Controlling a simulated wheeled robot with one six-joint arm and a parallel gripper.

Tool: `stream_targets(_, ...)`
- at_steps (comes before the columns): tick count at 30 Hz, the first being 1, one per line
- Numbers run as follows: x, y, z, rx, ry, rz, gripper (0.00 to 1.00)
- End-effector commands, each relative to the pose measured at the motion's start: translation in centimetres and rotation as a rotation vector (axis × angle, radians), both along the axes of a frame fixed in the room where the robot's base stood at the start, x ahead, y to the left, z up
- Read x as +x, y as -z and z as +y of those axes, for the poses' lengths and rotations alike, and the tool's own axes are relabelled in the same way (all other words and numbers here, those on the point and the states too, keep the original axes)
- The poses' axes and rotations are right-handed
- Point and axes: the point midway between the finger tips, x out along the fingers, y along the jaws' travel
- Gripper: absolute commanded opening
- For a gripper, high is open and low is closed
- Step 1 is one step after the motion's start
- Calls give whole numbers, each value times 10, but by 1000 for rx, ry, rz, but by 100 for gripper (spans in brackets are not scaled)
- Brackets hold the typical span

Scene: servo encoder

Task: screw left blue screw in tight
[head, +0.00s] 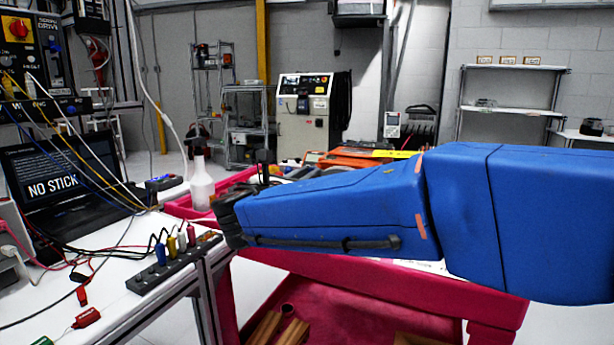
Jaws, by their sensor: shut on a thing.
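My blue arm (340,208) reaches in from the right side of the head view. It ends in a dark joint (232,216) over the near left corner of the red cart. My gripper's fingers cannot be made out; the arm hides whatever is behind it. No blue screw can be clearly identified. A blue upright plug (160,254) stands at the left end of a row on a black strip, beside yellow, white and red ones. I cannot tell whether it has to do with the screw.
The red cart (485,310) lies under and behind my arm, with orange and yellow items on top. A white bottle (201,184) stands beyond the arm's end. The white bench (45,305) at left holds a laptop (70,185), cables and the black strip (178,265).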

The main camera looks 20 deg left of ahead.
Motion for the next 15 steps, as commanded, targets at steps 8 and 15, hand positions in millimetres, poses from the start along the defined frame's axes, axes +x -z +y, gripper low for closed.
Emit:
stream_targets(8, 0, 0, 0, 258, 0, -20, 0)
stream_targets(15, 0, 0, 0, 486, 0, -38, 0)
